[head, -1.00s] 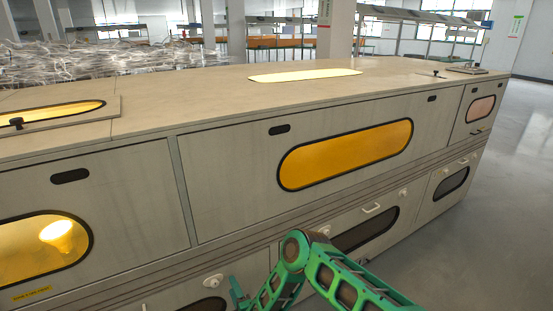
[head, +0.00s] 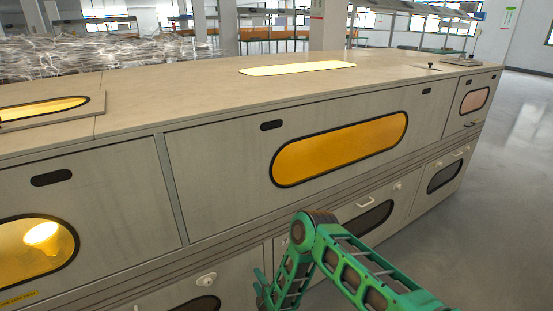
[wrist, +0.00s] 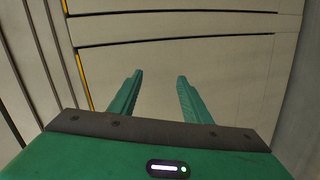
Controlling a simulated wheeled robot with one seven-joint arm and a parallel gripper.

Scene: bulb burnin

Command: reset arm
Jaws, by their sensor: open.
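My green arm is folded at an elbow in front of the long beige machine in the head view, low and right of centre. My gripper (wrist: 155,82) shows in the wrist view with its two green fingers apart and nothing between them. Beyond the fingers are pale flat panels, with a horizontal seam and thin yellow strips at the left. In the head view the gripper itself cannot be made out clearly at the lower edge.
The long beige machine (head: 215,195) fills the middle, with an amber window (head: 340,149) and lower doors with handles. A lit bulb (head: 42,236) glows behind the left window. Wrapped goods (head: 120,50) stand behind. Grey floor (head: 500,200) is open at the right.

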